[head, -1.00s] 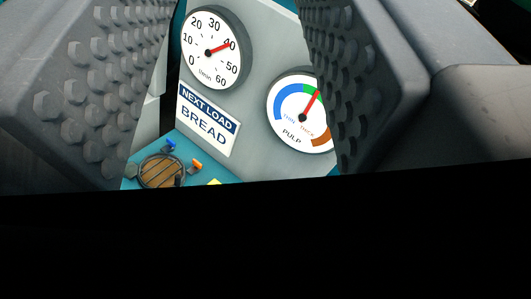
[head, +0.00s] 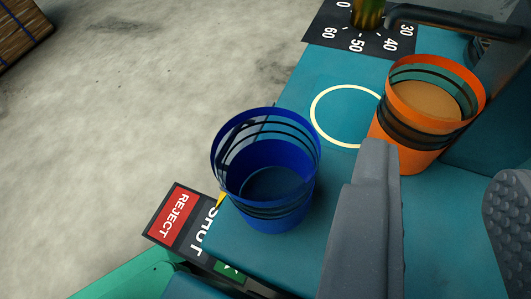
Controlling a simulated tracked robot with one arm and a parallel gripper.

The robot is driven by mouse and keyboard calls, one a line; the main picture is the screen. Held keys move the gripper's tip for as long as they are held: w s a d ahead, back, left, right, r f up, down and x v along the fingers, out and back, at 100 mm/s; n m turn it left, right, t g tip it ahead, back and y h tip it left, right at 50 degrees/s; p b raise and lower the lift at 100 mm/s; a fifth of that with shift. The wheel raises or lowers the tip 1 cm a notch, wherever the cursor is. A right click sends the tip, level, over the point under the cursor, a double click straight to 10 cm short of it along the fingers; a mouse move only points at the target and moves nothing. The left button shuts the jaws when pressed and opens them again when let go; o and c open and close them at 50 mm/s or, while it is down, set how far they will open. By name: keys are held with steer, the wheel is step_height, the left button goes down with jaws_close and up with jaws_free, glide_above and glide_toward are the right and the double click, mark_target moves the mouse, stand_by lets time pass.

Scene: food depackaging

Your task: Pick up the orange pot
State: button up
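The orange pot (head: 409,157) stands upright on the teal surface at the upper right of the head view. It has an orange rim, a dark band around its middle and a tan inside. My gripper (head: 445,200) is open, with one grey finger at lower centre right and the other at the right edge. The left finger's tip overlaps the lower front of the orange pot in the picture. I cannot tell whether it touches.
A blue pot (head: 268,205) stands left of my gripper near the surface edge. A white circle (head: 318,128) is marked on the teal surface (head: 300,100). A dark lever (head: 455,22) and a numbered dial plate (head: 335,38) are beyond. A red REJECT sign (head: 176,215) is lower left.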

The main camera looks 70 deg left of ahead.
mark_target(397, 67)
steer(key=shift+y, duration=0.3)
steer(key=b+x, duration=0.1)
steer(key=x, duration=0.3)
steer(key=b+x, duration=0.1)
steer(key=x, duration=0.4)
steer(key=b+x, duration=0.1)
steer(key=x, duration=0.4)
steer(key=shift+s+f, duration=0.25)
steer(key=shift+f, duration=0.1)
steer(key=shift+c, duration=0.3)
jaws_close()
